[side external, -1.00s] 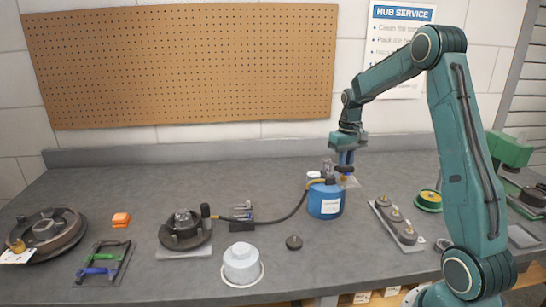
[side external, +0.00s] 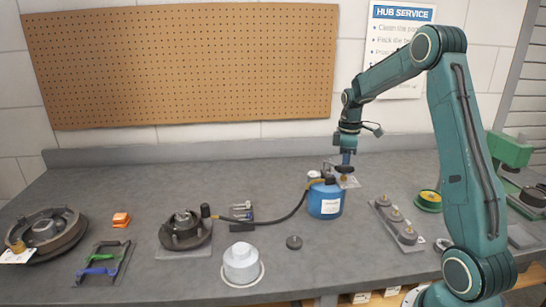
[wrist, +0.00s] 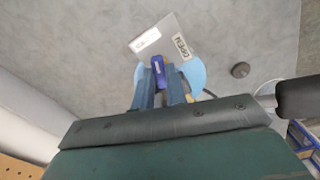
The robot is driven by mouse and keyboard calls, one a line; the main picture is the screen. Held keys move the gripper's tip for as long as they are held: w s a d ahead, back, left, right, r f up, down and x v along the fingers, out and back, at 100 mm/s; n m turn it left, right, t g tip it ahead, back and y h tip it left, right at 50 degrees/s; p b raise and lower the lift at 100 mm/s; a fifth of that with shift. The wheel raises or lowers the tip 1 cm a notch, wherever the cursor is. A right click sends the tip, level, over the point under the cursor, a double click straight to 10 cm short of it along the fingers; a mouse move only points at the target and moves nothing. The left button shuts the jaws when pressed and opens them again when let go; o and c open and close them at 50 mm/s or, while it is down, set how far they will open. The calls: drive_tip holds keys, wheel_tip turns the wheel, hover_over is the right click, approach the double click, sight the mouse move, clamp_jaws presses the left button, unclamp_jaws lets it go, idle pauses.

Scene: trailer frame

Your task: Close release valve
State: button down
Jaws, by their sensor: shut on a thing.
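The blue canister (side external: 325,203) stands upright on the bench with a label on its front and a hose at its top. My gripper (side external: 345,165) points down at the top right of the canister. In the wrist view, my gripper's two blue fingers (wrist: 160,90) are shut on a small purple-blue valve handle (wrist: 157,68). A light plate (wrist: 152,40) lies around the handle, with an "OPEN" label and a second label too small to read. The canister's blue rim (wrist: 197,75) shows behind the plate. The valve body below the handle is hidden.
A dark hose (side external: 285,215) runs left from the canister towards a hub (side external: 185,230). A grey strip with several round knobs (side external: 397,220) lies to the right.

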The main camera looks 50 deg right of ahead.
drive_tip(key=n, duration=0.3)
drive_tip(key=shift+n, duration=0.4)
idle(0.3)
drive_tip(key=c, duration=1.4)
unclamp_jaws()
drive_tip(key=shift+c, duration=0.2)
drive_tip(key=shift+r, duration=0.1)
wheel_tip(320, 180, up, 14)
